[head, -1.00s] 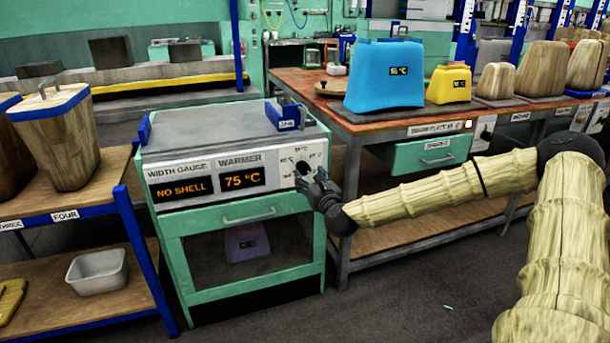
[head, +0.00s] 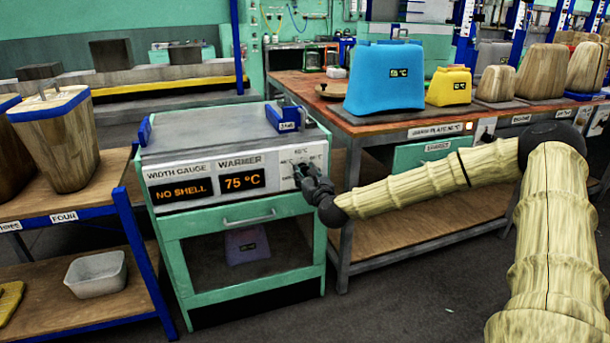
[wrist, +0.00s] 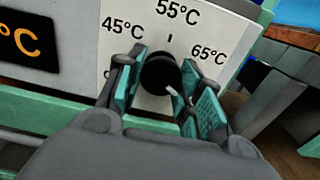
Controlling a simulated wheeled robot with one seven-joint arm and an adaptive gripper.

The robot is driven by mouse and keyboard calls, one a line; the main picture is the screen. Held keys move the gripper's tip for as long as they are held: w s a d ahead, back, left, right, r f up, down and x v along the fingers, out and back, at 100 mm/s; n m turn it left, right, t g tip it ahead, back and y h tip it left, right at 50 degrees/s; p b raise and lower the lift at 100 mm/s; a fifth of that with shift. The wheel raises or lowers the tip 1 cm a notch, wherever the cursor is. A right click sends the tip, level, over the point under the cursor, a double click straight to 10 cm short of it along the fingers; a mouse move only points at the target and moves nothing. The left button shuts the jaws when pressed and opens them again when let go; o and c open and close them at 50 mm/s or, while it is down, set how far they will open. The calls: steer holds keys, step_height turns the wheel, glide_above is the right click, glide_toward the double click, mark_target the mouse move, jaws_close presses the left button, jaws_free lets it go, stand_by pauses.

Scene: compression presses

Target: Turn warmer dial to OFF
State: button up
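The warmer dial (wrist: 160,72) is a round black knob on the white panel in the wrist view. A pale mark on it points to the lower right. Labels 45°C, 55°C and 65°C show around it; a label at the left is mostly hidden behind a finger. My gripper (wrist: 168,92) is open, with one teal-padded finger on each side of the dial. The left finger is close to the knob, and a gap shows on the right; contact cannot be told. In the head view my gripper (head: 305,178) largely covers the dial area. The warmer display (head: 242,180) reads 75 °C.
The width gauge display (head: 183,191) reads NO SHELL. At the right is a wooden bench (head: 330,115) with a blue shell (head: 385,85) and a yellow one (head: 449,87). A shelf (head: 110,192) stands at the left.

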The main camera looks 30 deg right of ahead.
steer(key=shift+n, duration=0.3)
steer(key=shift+c, duration=0.5)
steer(key=n+p, duration=0.3)
steer(key=n, duration=0.5)
steer(key=n+p, duration=0.3)
steer(key=n, duration=0.4)
steer(key=n+p, duration=0.3)
steer(key=n, duration=0.5)
steer(key=shift+r+n, duration=0.3)
steer(key=n+p, duration=0.2)
steer(key=n, duration=0.3)
steer(key=n+p, duration=0.2)
steer(key=n, duration=0.4)
steer(key=shift+a+f+n, duration=0.1)
steer(key=shift+n, duration=0.3)
steer(key=n, duration=0.6)
steer(key=shift+f+p, duration=0.1)
steer(key=shift+p, duration=0.25)
steer(key=n, duration=0.5)
steer(key=shift+n, duration=0.4)
